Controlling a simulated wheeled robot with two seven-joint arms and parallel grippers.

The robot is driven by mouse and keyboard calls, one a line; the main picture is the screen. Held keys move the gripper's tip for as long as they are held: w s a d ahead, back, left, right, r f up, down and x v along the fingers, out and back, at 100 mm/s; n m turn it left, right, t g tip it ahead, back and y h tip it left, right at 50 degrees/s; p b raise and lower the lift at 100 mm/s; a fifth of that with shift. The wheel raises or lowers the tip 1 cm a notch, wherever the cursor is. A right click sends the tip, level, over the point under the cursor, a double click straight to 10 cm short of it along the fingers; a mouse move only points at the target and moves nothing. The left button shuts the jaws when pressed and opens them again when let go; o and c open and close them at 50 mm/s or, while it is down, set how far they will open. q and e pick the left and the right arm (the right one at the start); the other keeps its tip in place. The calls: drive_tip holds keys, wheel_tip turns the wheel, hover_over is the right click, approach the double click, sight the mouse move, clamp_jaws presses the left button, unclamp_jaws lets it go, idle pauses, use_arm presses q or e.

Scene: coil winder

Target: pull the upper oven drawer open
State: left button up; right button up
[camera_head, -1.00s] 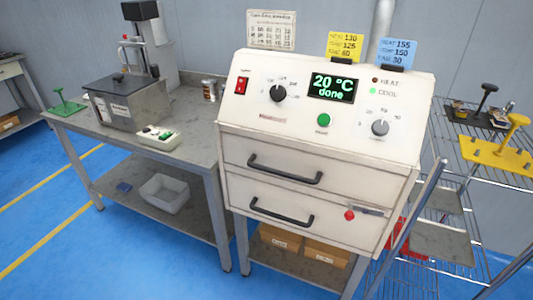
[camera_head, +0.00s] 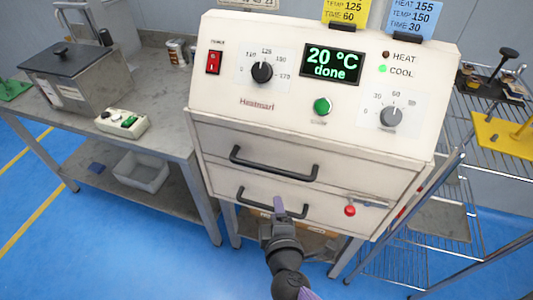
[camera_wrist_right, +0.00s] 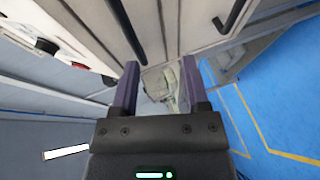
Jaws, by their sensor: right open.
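The white oven has two drawers. The upper oven drawer (camera_head: 350,169) is closed and carries a black bar handle (camera_head: 273,172). In the head view my right gripper (camera_head: 279,207) is in front of the lower drawer, just below the upper handle, and its fingertips overlap the lower handle (camera_head: 255,203). In the right wrist view my right gripper (camera_wrist_right: 160,82) has its two purple fingers apart with nothing between them. Dark bars show beyond the fingers there; I cannot tell which handle each is. My left gripper is not in view.
A red knob (camera_head: 350,210) sits on the lower drawer's right side. A bench (camera_head: 155,110) with a metal box (camera_head: 75,80) and a small control box (camera_head: 122,123) stands at left. A wire shelf (camera_head: 500,150) stands close at right.

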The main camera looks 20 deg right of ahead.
sight(272, 172)
drive_tip(key=shift+t, duration=0.5)
drive_tip(key=w, duration=0.3)
drive_tip(key=w+d+r, duration=0.1)
drive_tip(key=w, duration=0.2)
drive_tip(key=w+b, duration=0.1)
drive_tip(key=w, duration=0.2)
drive_tip(key=shift+w+d+r, duration=0.15)
drive_tip(key=shift+d+r, duration=0.15)
drive_tip(key=shift+d, duration=0.05)
drive_tip(key=shift+w+d+f, duration=0.1)
drive_tip(key=shift+w+d, duration=0.05)
drive_tip(key=shift+w, duration=0.55)
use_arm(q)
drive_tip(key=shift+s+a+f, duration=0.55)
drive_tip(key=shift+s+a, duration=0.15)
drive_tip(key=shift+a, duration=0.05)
use_arm(e)
drive_tip(key=c, duration=0.7)
clamp_jaws()
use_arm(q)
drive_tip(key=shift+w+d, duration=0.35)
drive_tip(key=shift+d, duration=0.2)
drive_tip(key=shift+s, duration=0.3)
